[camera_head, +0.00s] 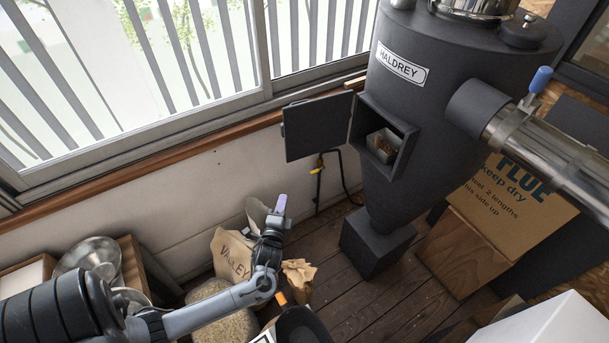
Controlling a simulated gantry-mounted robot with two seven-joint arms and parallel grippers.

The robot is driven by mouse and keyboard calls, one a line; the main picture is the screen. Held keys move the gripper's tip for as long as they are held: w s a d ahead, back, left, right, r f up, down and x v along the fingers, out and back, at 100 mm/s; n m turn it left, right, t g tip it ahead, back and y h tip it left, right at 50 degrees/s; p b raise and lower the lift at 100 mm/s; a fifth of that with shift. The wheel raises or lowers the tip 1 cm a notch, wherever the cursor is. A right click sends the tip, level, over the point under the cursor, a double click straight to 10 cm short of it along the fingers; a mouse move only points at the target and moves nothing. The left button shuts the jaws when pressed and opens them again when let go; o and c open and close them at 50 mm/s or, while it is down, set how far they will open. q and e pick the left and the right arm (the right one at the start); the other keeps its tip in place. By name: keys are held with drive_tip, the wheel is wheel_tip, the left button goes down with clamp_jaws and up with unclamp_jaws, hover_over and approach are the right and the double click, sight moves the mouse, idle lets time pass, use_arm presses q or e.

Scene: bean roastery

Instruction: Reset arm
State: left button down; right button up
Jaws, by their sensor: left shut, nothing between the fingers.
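My left arm comes in from the lower left. Its gripper (280,205) is shut and empty, with pale purple fingertips pointing up and away. It stands in front of the brown paper bag marked "VALLEY" (231,257) in the picture and covers part of it; whether it touches the bag I cannot tell. My right gripper is not in view.
A dark "HALDREY" machine (440,110) stands at the right, its small door (316,126) open and a tray (381,147) inside. A cardboard box (520,195) leans behind it. Metal bowls (92,256) sit at the left.

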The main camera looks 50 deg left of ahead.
use_arm(q)
drive_tip(key=s+d+r+n+g+h+p, duration=0.1)
drive_tip(key=s+d+r+h+p, duration=0.2)
drive_tip(key=d, duration=0.4)
drive_tip(key=s+d+r+n+g+h+p, duration=0.1)
drive_tip(key=s+d+r+g+h+p, duration=0.2)
drive_tip(key=d, duration=0.4)
drive_tip(key=s+d+r+n+h+p, duration=0.1)
drive_tip(key=s+d+r+h+p, duration=0.1)
drive_tip(key=d+h, duration=0.35)
drive_tip(key=s+d+r+n+g, duration=0.3)
drive_tip(key=s+d+g, duration=0.3)
drive_tip(key=s, duration=0.3)
drive_tip(key=shift+s+d+n, duration=0.4)
drive_tip(key=shift+d+n, duration=0.05)
drive_tip(key=shift+n, duration=0.45)
drive_tip(key=shift+h, duration=0.25)
